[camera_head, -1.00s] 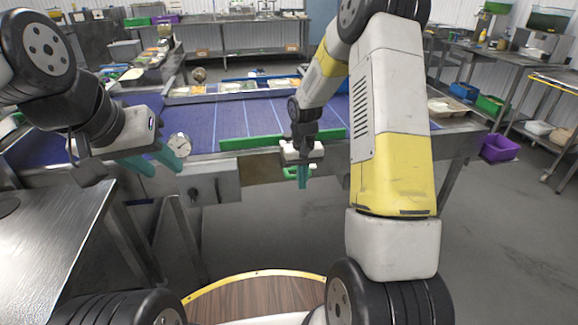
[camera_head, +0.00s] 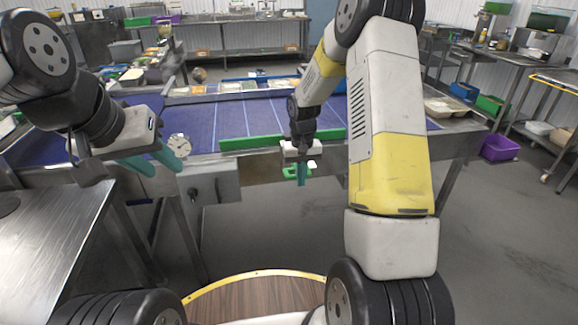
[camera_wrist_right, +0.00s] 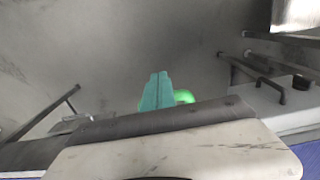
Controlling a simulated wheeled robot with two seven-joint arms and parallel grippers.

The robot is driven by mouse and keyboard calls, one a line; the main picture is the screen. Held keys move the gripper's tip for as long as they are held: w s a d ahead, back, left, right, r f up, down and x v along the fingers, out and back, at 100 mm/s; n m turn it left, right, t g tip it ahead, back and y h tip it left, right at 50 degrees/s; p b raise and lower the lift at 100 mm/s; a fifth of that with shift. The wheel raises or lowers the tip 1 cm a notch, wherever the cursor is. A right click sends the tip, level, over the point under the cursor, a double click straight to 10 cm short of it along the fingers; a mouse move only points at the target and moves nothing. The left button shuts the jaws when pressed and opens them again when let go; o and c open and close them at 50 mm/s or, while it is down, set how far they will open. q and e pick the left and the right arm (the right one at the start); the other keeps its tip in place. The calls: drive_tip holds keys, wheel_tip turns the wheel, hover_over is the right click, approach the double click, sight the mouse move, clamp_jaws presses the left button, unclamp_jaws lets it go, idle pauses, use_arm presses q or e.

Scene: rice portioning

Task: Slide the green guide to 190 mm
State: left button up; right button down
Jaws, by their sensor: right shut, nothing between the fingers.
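The long green guide (camera_head: 250,142) lies along the near edge of the blue conveyor belt, partly hidden behind my right arm. A small green part (camera_head: 289,171) hangs below the belt edge beside my right fingers. A green piece (camera_wrist_right: 184,97) also shows just right of the fingers in the right wrist view. My right gripper (camera_head: 301,176) is shut and empty, pointing down at the front of the conveyor. Its teal fingers are together in the right wrist view (camera_wrist_right: 155,92). I cannot tell whether they touch the green part. My left gripper (camera_head: 156,162) is open and empty, its teal fingers apart.
A round white dial (camera_head: 180,144) stands by the conveyor's front edge, next to my left gripper. A steel table (camera_head: 50,235) is at the near left. Trays of food (camera_head: 240,86) line the belt's far side. A purple bin (camera_head: 500,147) is on the right.

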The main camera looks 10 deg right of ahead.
drive_tip(key=shift+w, duration=2.4)
idle(1.9)
drive_tip(key=s+r, duration=0.3)
drive_tip(key=r, duration=0.5)
idle(0.9)
drive_tip(key=s+r+t, duration=0.2)
drive_tip(key=s+r, duration=0.3)
drive_tip(key=r, duration=0.4)
drive_tip(key=s+a+r+t+y, duration=0.1)
drive_tip(key=s+r, duration=0.4)
drive_tip(key=s, duration=0.6)
drive_tip(key=s+a+r+t+y, duration=0.1)
drive_tip(key=s+r+t, duration=0.2)
drive_tip(key=s, duration=0.9)
wheel_tip(320, 180, up, 2)
drive_tip(key=shift+s+r, duration=0.1)
drive_tip(key=shift+s, duration=0.05)
